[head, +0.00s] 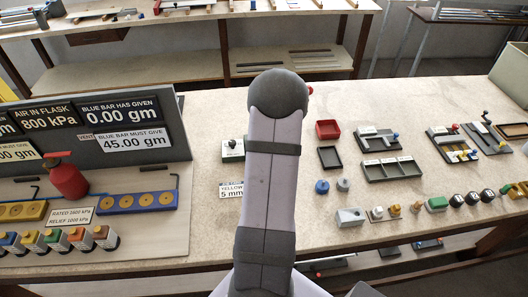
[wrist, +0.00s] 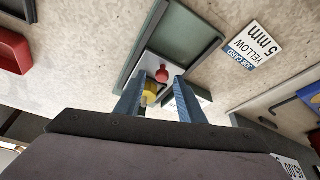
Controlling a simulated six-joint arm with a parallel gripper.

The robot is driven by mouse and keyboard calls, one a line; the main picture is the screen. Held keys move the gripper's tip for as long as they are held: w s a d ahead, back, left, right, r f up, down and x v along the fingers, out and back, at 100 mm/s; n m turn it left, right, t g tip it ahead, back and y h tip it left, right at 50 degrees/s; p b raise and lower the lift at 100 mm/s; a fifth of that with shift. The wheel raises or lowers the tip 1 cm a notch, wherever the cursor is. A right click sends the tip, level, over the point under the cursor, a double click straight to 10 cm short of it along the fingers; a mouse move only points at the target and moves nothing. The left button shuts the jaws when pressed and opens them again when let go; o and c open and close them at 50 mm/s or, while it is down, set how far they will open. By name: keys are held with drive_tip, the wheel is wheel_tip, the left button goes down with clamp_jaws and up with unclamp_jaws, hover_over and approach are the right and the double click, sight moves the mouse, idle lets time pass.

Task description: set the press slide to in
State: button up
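In the wrist view, a red round knob (wrist: 163,75) stands on a pale metal plate (wrist: 150,66) at the near end of a dark green-framed fixture (wrist: 205,40), which appears to be the press with its slide. A yellow piece (wrist: 149,93) sits just in front of the knob. My gripper (wrist: 158,82) is open, with one blue finger to each side of the knob and yellow piece. Whether either finger touches them I cannot tell. In the head view my arm covers the gripper and most or all of this fixture.
A job card reading YELLOW 5 mm (wrist: 255,48) lies right of the fixture; it also shows in the head view (head: 231,190). A red tray (head: 327,129) and several small fixtures stand right of my arm. A gauge panel (head: 120,125) and red flask (head: 67,178) stand left.

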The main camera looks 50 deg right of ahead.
drive_tip(key=shift+s+a, duration=0.1)
drive_tip(key=shift+r, duration=0.2)
drive_tip(key=b+v, duration=0.2)
drive_tip(key=v, duration=0.5)
idle(0.5)
